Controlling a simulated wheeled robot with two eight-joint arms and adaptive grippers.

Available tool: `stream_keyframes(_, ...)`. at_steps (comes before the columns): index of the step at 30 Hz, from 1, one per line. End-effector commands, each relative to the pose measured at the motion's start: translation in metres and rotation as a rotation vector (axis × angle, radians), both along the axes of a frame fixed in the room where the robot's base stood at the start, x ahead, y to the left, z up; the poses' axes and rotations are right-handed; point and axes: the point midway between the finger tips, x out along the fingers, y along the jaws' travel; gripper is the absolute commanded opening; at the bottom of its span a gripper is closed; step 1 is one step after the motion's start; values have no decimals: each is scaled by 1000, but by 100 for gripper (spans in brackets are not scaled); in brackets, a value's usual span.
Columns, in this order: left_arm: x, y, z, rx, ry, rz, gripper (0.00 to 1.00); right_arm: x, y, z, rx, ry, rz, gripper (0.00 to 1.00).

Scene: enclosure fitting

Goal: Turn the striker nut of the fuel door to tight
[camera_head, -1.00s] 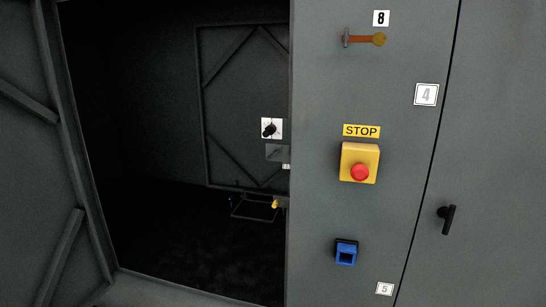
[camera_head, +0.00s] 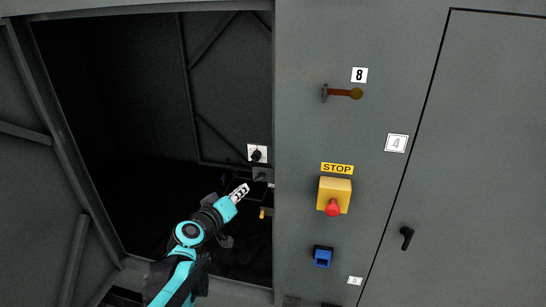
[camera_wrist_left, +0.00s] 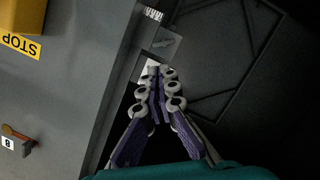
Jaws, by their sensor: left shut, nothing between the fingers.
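My left gripper (camera_head: 240,190) reaches into the dark opening of the grey enclosure, shut and empty. In the left wrist view its closed fingers (camera_wrist_left: 158,84) fill the middle. A white plate with a black knob (camera_head: 257,154) is on the inner side just above and right of the fingertips; part of the white plate (camera_wrist_left: 150,72) shows behind the fingers in the wrist view. A small grey plate (camera_head: 262,174) is below it, also in the wrist view (camera_wrist_left: 166,42). I cannot make out the striker nut or tell which part it is. My right gripper is not in view.
A closed door with a black handle (camera_head: 407,238) is further right. A yellow piece (camera_head: 264,212) sits low inside.

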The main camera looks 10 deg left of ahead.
Motion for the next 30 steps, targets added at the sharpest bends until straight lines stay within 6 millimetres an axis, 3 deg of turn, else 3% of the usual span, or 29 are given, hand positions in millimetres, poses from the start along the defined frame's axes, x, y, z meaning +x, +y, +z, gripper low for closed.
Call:
stream_keyframes(7,21,0,1,-10,-11,9,0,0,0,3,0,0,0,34)
stream_keyframes(19,86,-12,-12,-10,-9,7,0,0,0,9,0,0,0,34)
stream_keyframes(30,100,-15,-16,-10,-9,9,0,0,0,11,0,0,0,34)
